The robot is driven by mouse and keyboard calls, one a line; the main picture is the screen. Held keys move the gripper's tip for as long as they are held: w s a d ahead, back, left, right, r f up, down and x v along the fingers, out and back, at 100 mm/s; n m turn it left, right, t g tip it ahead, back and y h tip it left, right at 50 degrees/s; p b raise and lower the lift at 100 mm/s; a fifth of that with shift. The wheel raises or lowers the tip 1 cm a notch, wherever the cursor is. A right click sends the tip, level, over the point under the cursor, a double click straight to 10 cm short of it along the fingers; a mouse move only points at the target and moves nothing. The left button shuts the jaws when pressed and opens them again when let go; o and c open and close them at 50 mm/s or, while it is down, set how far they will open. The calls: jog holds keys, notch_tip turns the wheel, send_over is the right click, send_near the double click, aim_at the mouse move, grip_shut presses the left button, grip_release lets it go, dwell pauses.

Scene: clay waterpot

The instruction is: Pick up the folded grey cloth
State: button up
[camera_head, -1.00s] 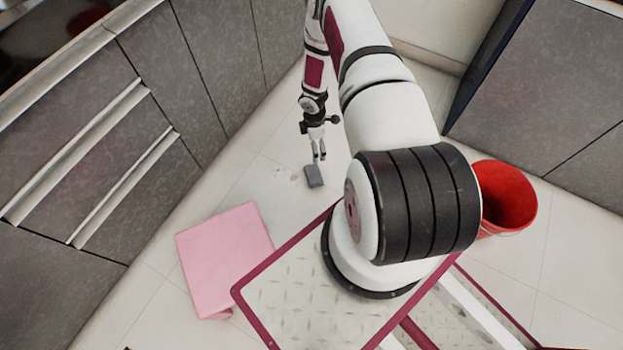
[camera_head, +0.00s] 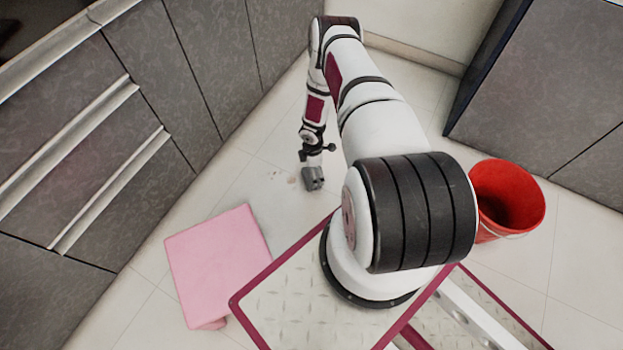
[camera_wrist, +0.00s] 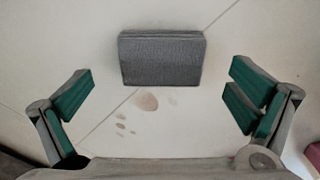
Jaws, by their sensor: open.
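The folded grey cloth (camera_wrist: 161,60) lies on the tiled floor as a small dark rectangular block, seen ahead of and between my fingers in the wrist view. In the head view the cloth (camera_head: 314,184) shows just below my gripper (camera_head: 312,170), partly covered by it. In the wrist view my gripper (camera_wrist: 158,98) is open, with green-padded fingers spread wide at left and right. Nothing is between the pads, and the cloth does not touch them in that view.
Brownish stains (camera_wrist: 146,102) mark the floor beside the cloth. A pink box-like object (camera_head: 218,262) lies at the lower left. A red bucket (camera_head: 490,235) stands at the right. Grey cabinets (camera_head: 110,160) line the left; the floor around the cloth is otherwise clear.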

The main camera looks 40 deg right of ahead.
notch_tip(320, 180, down, 5)
jog(key=b, duration=0.2)
jog(key=shift+a+r+b, duration=0.1)
jog(key=shift+a+b, duration=0.05)
jog(key=shift+b, duration=0.2)
jog(key=c, duration=1.2)
jog(key=shift+r, duration=0.1)
jog(key=shift+r+p, duration=0.6)
jog(key=shift+r, duration=0.2)
notch_tip(320, 180, up, 2)
jog(key=shift+r+p, duration=0.1)
jog(key=shift+p, duration=0.6)
jog(key=s+a+p, duration=0.2)
jog(key=s, duration=0.2)
jog(key=s+a+p, duration=0.2)
jog(key=s+p, duration=0.1)
jog(key=s, duration=0.2)
jog(key=s+a+r+p, duration=0.1)
jog(key=s+a+p, duration=0.1)
jog(key=s, duration=0.3)
jog(key=shift+s+a+r, duration=0.1)
jog(key=shift+s+a, duration=0.1)
jog(key=shift+a, duration=0.3)
